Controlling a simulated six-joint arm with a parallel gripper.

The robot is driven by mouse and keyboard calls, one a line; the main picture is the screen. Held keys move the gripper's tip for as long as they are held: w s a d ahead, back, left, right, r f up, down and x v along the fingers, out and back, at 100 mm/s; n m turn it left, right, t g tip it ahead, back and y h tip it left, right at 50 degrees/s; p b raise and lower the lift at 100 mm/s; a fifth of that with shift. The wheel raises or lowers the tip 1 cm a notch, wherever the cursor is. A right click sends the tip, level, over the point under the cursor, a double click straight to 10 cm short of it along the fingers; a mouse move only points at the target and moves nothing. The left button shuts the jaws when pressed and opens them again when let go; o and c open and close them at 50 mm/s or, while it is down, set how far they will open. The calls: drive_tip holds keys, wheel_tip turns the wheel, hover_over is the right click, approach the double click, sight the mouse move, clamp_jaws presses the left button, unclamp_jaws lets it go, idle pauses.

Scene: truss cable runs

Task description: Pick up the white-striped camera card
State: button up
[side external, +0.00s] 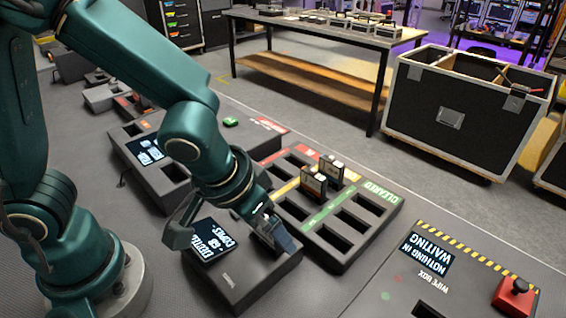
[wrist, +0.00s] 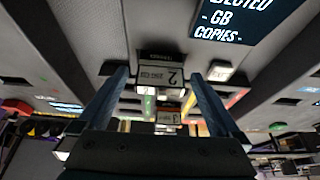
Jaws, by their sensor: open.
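In the wrist view the two fingers of my gripper (wrist: 160,82) stand apart on either side of a card labelled 2 (wrist: 160,73). A small pale band shows at this card's edge; whether it is the white stripe I cannot tell clearly. I cannot tell whether the fingers touch the card. In the side view the fingers hide the spot below them. Two cards stand upright in the tray, one nearer (side external: 313,184) and one farther (side external: 332,170). A card labelled 3 (wrist: 168,117) shows beyond the card labelled 2.
The slotted tray marked CLEARED (side external: 384,202) lies right of my gripper, with several empty slots. The reader's lit screen (side external: 218,240) is just left of my gripper. A wipe box (side external: 425,282) with a red button (side external: 514,294) stands at the lower right.

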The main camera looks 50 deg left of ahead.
drive_tip(key=shift+w+f, duration=0.15)
drive_tip(key=shift+f, duration=0.3)
